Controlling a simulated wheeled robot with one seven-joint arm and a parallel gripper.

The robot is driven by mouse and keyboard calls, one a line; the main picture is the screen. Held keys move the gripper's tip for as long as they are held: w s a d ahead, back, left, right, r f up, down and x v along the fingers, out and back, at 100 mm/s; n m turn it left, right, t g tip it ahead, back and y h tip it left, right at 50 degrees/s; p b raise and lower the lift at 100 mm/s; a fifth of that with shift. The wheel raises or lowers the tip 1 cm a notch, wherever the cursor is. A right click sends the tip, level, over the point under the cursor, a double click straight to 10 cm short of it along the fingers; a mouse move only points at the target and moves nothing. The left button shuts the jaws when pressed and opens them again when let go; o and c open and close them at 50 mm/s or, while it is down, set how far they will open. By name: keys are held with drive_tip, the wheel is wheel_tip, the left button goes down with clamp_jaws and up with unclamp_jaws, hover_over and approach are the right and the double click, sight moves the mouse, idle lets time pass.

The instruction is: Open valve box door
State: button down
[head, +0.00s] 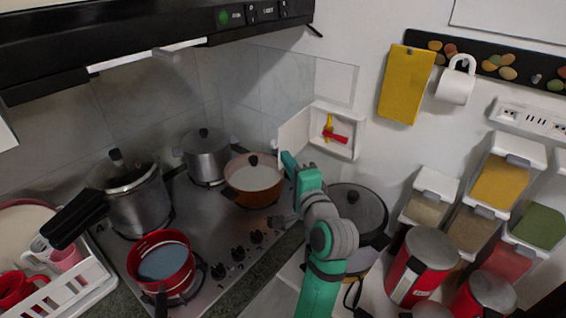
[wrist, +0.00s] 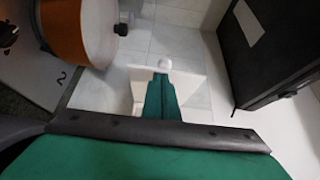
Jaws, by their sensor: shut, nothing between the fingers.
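The white valve box (head: 346,150) is on the wall right of the stove, with a yellow valve handle (head: 328,128) and a red valve handle (head: 335,137) visible inside. Its white door (head: 294,136) stands swung open to the left. My green gripper (head: 289,159) is just below the door in the head view. In the wrist view my gripper (wrist: 161,80) is shut and empty, pointing at the white door panel (wrist: 192,88). I cannot tell whether the fingers touch the door.
An orange pot (head: 252,190) and a steel pot (head: 204,158) stand on the stove left of my gripper. A dark lidded cooker (head: 357,208) is behind my arm. The range hood (head: 150,45) hangs above. Spice dispensers (head: 500,182) line the right wall.

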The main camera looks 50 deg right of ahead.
idle(0.4)
drive_tip(key=v, duration=1.1)
drive_tip(key=shift+w+d, duration=0.1)
